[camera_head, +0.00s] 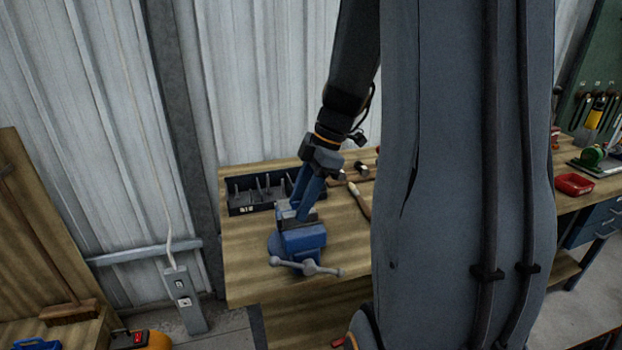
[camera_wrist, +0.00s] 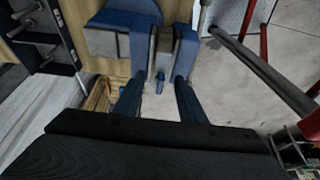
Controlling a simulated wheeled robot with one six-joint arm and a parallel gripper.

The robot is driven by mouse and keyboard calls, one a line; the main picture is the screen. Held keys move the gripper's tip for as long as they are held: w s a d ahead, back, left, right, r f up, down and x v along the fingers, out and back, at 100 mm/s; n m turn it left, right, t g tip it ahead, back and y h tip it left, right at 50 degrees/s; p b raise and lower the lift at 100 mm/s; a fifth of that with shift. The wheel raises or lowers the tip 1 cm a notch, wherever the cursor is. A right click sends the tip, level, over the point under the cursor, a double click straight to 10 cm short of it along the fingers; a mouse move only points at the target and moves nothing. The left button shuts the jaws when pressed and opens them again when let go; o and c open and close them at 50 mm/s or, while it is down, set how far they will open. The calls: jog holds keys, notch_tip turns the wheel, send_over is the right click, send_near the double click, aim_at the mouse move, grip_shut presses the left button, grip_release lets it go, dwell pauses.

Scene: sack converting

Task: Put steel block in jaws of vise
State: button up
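The blue vise (camera_head: 302,242) stands on the workbench in the head view, its handle towards the front. In the wrist view its blue body (camera_wrist: 113,37) is at the top. A grey-brown block, seemingly the steel block (camera_wrist: 164,48), sits between grey and blue faces at the vise jaws. My gripper (camera_head: 303,212) points down at the jaws. In the wrist view the two blue fingers of my gripper (camera_wrist: 163,82) are apart, with a gap between their tips at the near end of the block. Contact between fingers and block cannot be made out.
A black bin (camera_head: 262,192) with upright pegs stands behind the vise on the wooden workbench (camera_head: 250,280). A hammer (camera_head: 358,197) lies right of the vise. My arm column hides the middle of the bench. A red tray (camera_head: 574,184) lies at the far right.

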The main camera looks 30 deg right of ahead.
jog(key=b+v, duration=0.2)
jog(key=v, duration=0.9)
jog(key=shift+b, duration=0.35)
